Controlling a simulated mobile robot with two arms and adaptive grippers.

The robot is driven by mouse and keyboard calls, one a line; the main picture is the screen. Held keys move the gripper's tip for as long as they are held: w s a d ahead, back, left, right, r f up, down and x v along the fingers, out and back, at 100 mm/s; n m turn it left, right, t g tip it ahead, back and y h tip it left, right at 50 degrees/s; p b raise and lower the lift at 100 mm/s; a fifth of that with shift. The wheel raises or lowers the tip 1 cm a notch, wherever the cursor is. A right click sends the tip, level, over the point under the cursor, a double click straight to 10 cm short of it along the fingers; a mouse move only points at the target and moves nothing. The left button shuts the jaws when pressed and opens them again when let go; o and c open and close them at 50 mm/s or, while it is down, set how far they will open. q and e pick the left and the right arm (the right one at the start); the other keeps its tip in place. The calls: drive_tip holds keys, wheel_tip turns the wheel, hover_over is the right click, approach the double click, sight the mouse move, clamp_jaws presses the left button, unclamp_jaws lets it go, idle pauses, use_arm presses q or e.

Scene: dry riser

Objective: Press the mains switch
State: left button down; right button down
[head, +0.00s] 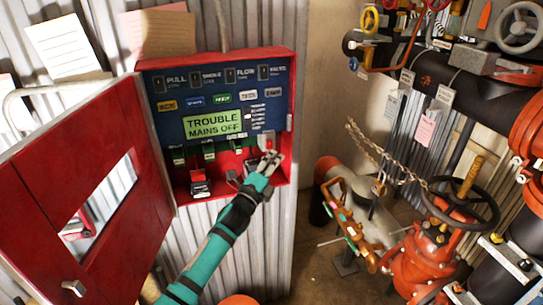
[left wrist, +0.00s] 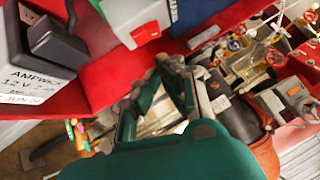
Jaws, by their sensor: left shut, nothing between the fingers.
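The mains switch (head: 266,141) is a pale block with a red part at the lower right inside the open red panel box (head: 292,110). A white block with a red rocker (left wrist: 146,33), which looks like this switch, shows at the top of the left wrist view. The green panel display (head: 213,124) reads "TROUBLE MAINS OFF". My left gripper (head: 270,160) is shut and empty, just below the switch; its fingers (left wrist: 160,82) also show in the left wrist view. I cannot tell if they touch the switch. My right gripper is not in view.
The box's red door (head: 85,215) hangs open to the left. A battery labelled 12 V (left wrist: 30,75) sits in the box near my left gripper. Orange valves (head: 425,260), a chain (head: 385,165) and dark pipes stand to the right.

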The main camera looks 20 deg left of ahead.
sight(269, 144)
use_arm(q)
drive_tip(key=shift+w+a+r, duration=0.45)
drive_tip(key=shift+w+a, duration=0.35)
drive_tip(key=shift+a, duration=0.05)
drive_tip(key=shift+w+a+r, duration=0.2)
drive_tip(key=shift+r, duration=0.2)
drive_tip(key=shift+f, duration=0.1)
